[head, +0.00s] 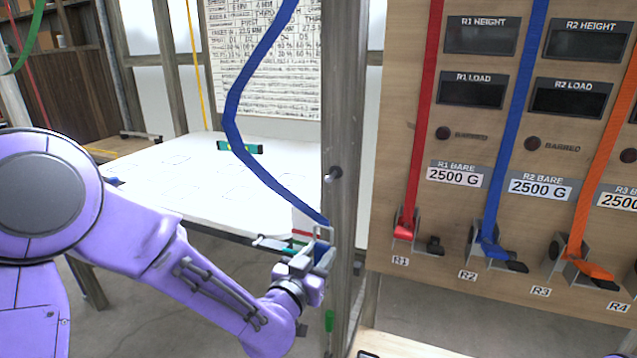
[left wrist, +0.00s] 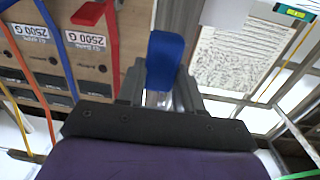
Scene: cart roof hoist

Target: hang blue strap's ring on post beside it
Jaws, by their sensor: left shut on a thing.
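The blue strap (head: 234,110) hangs slack from the top of the head view and curves down to my left gripper (head: 317,254). My left gripper is shut on the strap's lower end, in front of the grey wooden upright. In the left wrist view the blue end (left wrist: 164,60) stands up between the two fingers. A short metal post (head: 334,173) with a light tip sticks out of the upright, above the gripper and apart from it. The ring is hard to make out; a grey metal loop shows at the strap's end by the fingers. My right gripper is not in view.
A wooden board (head: 400,130) at the right carries displays and red, blue and orange straps in cleats. A white table (head: 180,185) with a green level (head: 240,147) stands behind. The grey upright (head: 341,270) is close beside my left gripper.

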